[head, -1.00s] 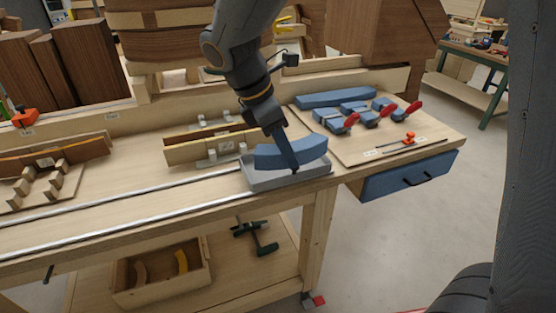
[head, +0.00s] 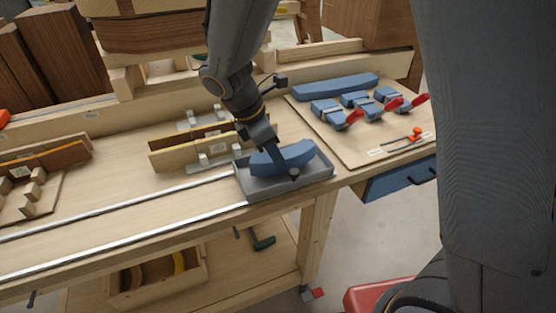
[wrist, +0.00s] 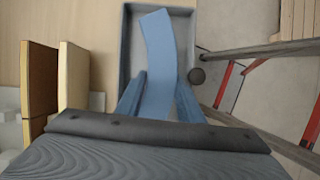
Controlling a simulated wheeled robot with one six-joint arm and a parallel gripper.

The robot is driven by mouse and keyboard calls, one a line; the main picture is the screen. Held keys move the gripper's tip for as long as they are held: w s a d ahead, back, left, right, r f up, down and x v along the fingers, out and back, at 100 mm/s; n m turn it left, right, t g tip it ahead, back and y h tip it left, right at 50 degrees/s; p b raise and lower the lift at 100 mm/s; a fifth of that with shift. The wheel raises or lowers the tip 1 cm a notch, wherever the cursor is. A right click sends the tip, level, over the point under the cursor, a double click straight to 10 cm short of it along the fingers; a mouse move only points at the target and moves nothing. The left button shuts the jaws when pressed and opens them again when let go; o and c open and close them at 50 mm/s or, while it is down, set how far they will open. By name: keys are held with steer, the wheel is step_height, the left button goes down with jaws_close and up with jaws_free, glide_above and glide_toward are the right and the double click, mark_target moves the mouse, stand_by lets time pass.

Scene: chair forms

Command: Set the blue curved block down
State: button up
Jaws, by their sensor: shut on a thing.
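The blue curved block (head: 284,157) is in my gripper (head: 277,160), over the grey tray (head: 303,183) near the table's front edge. In the wrist view the block (wrist: 160,55) lies lengthwise between the two blue fingers of my gripper (wrist: 160,95), which are shut on it. The tray (wrist: 127,50) surrounds the block in that view. The block appears low, inside or just above the tray's rim; I cannot tell whether it touches the tray floor. The gripper hides part of the block.
Two metal rails (head: 120,222) run left from the tray. Wooden pieces (head: 190,148) stand behind it. A board with several blue clamped parts (head: 355,103) lies to the right, above a blue drawer (head: 400,175).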

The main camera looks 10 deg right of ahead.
steer(key=shift+f, duration=1.05)
steer(key=o, duration=1.3)
steer(key=shift+f, duration=0.1)
steer(key=shift+c, duration=0.2)
steer(key=b+v, duration=0.3)
steer(key=v, duration=0.8)
steer(key=shift+r, duration=0.25)
steer(key=shift+a+r, duration=0.15)
steer(key=shift+r, duration=0.2)
